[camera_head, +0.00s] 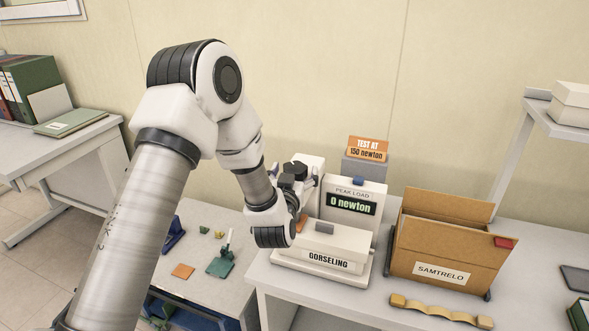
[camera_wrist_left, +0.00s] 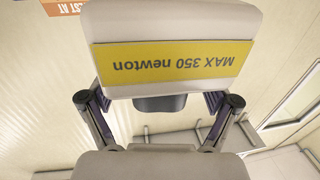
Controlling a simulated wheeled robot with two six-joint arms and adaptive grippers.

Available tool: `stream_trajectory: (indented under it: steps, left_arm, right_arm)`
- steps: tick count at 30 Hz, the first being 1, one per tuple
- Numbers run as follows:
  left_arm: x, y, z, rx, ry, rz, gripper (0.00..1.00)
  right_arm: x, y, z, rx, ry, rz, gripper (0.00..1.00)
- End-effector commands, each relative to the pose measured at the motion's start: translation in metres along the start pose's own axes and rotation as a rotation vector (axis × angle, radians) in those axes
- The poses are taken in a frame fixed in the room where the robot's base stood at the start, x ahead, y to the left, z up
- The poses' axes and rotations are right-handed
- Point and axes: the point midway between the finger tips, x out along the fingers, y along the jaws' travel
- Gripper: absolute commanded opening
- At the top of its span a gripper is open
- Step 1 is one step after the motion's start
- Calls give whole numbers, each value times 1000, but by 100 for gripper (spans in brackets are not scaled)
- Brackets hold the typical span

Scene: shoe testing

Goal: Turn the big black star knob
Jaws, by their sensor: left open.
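The tester is a white machine (camera_head: 325,243) with a "GORSELING" plate and a display (camera_head: 352,204) reading "0 newton" under "PEAK LOAD". A dark knob-like part (camera_head: 294,168) shows by the white column behind it, partly covered by my gripper; its star shape cannot be made out. My left gripper (camera_head: 297,183) is open there. In the left wrist view, the fingers stand apart on either side of a dark part (camera_wrist_left: 160,103), likely the knob, below a yellow "MAX 350 newton" label (camera_wrist_left: 170,61). Contact cannot be told. My right gripper is not in view.
An orange sign (camera_head: 368,149) reads "TEST AT 150 newton". A brown "SAMTRELO" box (camera_head: 440,245) stands right of the tester, with a tan strip (camera_head: 440,311) in front. A lower table (camera_head: 205,285) at left holds small coloured pieces. A shelf (camera_head: 560,123) is at far right.

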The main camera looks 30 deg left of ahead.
Motion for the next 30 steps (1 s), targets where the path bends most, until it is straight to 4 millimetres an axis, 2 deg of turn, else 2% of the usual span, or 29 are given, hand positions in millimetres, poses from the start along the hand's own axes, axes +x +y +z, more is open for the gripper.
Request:
stream_trajectory:
  steps: [4,8,9,20,30]
  left_arm:
    - [0,0,1,0,-1,0,88]
    - [0,0,1,0,-1,0,42]
    - [0,0,1,0,-1,0,28]
    - [-1,-1,1,-1,-1,25,27]
    - [0,-3,0,-4,-1,201,27]
  right_arm:
    - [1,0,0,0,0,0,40]
    - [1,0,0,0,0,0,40]
    - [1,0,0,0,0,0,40]
    - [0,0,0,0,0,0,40]
    - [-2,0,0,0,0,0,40]
